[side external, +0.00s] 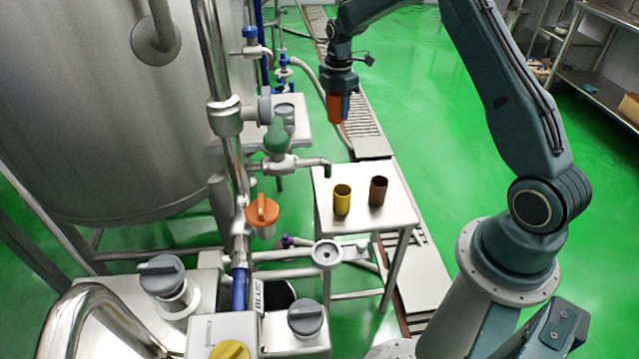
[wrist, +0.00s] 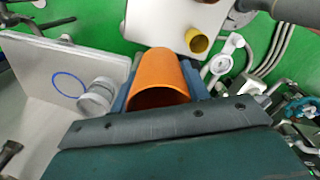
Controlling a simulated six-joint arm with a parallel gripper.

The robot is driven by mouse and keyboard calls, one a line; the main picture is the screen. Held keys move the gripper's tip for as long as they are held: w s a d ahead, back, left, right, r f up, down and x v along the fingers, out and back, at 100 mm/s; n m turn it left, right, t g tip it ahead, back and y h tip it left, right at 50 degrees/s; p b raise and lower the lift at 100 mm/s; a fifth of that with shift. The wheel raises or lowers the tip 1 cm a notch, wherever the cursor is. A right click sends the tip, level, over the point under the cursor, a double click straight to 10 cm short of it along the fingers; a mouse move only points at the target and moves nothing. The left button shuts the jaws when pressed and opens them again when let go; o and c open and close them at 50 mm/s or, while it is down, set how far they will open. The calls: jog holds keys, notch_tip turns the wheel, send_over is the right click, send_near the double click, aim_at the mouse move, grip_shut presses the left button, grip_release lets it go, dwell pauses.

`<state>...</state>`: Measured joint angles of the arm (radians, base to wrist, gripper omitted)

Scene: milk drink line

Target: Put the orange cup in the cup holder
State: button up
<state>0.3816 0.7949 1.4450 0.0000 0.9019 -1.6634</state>
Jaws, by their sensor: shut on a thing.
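The orange cup (side external: 334,108) is held in my gripper (side external: 341,97), in the air beyond the small table. In the wrist view the cup (wrist: 160,75) sits between the two dark blue fingers (wrist: 158,84), which are shut on its sides. Its open rim faces the wrist camera. A round grey piece with a dark centre (side external: 326,253), which may be the cup holder, sticks out from the pipework near the table's front left. A similar white round piece (wrist: 220,64) shows in the wrist view. The cup is well apart from it.
A yellow cup (side external: 342,200) and a brown cup (side external: 378,191) stand on the small table (side external: 390,220). A thin spout (side external: 326,168) reaches over its back left. Valves and pipes crowd the left. A grey cylinder (wrist: 97,95) and a blue ring (wrist: 68,84) show on a pale surface.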

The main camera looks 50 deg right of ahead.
notch_tip(320, 180, up, 6)
jog(key=shift+a, duration=0.1)
jog(key=s+a+n, duration=0.2)
jog(key=s+a, duration=0.3)
jog(key=a, duration=0.8)
jog(key=n, duration=0.1)
send_over(327, 255)
notch_tip(327, 255, down, 12)
jog(key=shift+a+f, duration=0.1)
jog(key=shift+f, duration=0.05)
notch_tip(327, 255, down, 16)
jog(key=shift+r, duration=0.1)
dwell(0.6)
jog(key=shift+f, duration=0.2)
jog(key=shift+f, duration=1.75)
jog(key=shift+f, duration=0.2)
